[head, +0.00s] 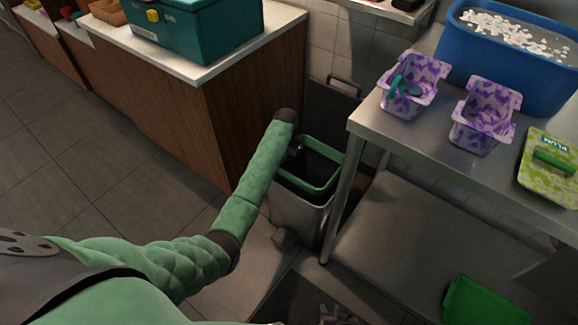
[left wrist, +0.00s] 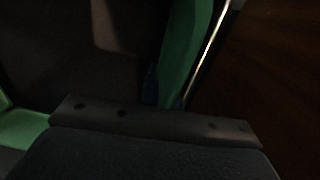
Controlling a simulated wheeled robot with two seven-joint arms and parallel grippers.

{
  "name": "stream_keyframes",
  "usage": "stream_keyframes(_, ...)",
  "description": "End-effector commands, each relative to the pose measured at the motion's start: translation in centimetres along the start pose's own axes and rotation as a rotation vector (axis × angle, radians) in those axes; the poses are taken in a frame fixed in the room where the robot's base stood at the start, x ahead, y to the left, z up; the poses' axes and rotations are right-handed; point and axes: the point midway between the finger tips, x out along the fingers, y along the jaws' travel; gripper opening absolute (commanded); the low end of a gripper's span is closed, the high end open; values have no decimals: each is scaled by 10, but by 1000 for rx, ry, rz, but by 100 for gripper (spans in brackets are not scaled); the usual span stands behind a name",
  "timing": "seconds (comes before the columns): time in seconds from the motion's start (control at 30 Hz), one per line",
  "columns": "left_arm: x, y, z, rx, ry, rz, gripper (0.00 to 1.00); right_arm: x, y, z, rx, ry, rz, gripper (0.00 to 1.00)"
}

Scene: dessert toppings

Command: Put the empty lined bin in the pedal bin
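The pedal bin (head: 296,218) has a metal body and stands on the floor between the counter and the steel table. Its dark lid (head: 333,112) is raised at the back. The lined bin (head: 322,184) shows as a green rim around a dark inside, at the pedal bin's mouth. How deep it sits is unclear. My left arm reaches down to it, and my left gripper (head: 296,150) is at the rim's back left, mostly hidden by the arm. The left wrist view is dark, with a green strip (left wrist: 184,50) beside a bright metal edge. The fingers are not clear. My right gripper is not seen.
The steel table (head: 362,122) on the right holds purple-patterned tubs (head: 484,118), a blue basin (head: 510,58) and a patterned box (head: 553,165). A wooden counter (head: 222,110) with a teal box (head: 195,35) stands left. A green item (head: 485,302) lies low on the right. The left floor is clear.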

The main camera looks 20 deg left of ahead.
Motion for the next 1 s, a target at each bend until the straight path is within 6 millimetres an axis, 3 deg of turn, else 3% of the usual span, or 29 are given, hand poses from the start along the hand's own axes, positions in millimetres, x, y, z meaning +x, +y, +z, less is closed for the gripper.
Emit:
stream_keyframes(0.33, 35, -2, 0, -1, 1, 1, 0, 4, 0, 4, 1, 1, 0, 36)
stream_keyframes(1.0, 45, -2, 0, 0, 1, 0, 0, 2, 1, 1, 0, 0, 1, 36)
